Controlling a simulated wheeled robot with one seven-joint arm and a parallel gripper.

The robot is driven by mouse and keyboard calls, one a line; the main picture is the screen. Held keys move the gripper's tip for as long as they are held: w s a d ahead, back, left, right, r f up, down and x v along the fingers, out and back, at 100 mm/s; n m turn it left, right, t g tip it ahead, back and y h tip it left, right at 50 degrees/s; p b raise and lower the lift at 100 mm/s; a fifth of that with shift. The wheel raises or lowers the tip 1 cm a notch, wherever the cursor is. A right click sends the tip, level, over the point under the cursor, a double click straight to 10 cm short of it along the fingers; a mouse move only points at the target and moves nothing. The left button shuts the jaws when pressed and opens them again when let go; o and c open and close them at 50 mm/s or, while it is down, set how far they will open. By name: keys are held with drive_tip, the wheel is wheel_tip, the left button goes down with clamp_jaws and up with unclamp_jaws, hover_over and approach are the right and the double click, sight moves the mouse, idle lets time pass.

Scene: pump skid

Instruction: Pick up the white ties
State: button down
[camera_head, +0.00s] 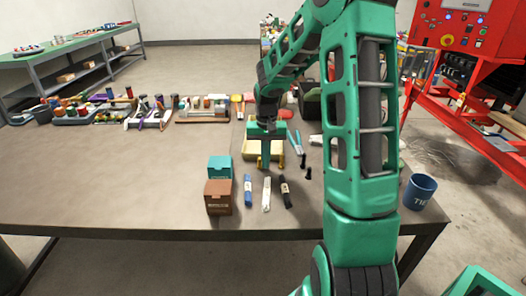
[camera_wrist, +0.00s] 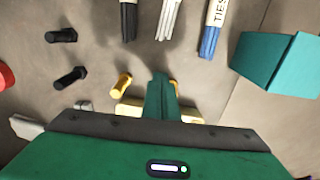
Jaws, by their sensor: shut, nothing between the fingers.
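The white ties (camera_head: 266,194) lie as a narrow bundle on the table, between the blue ties (camera_head: 248,190) and the black ties (camera_head: 285,192). In the wrist view the white ties (camera_wrist: 171,18) show at the top edge, partly cut off, between the black and blue bundles. My gripper (camera_head: 264,164) points down behind the ties, away from the camera and apart from them. In the wrist view its green fingers (camera_wrist: 162,78) are together and empty, near brass-coloured bolts (camera_wrist: 122,85).
A teal box (camera_head: 220,168) and brown box (camera_head: 219,197) stand left of the ties. Black bolts (camera_head: 306,167) lie to the right. A yellow tray (camera_head: 245,147) is by my gripper. The table's left front is clear.

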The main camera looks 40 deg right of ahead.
drive_tip(key=shift+s+a+f, duration=0.15)
drive_tip(key=shift+s+f, duration=0.15)
drive_tip(key=shift+f, duration=0.15)
drive_tip(key=shift+s+a+r, duration=0.1)
drive_tip(key=shift+s+a, duration=0.4)
drive_tip(key=shift+s, duration=0.25)
drive_tip(key=shift+s+a, duration=0.45)
drive_tip(key=shift+s, duration=0.25)
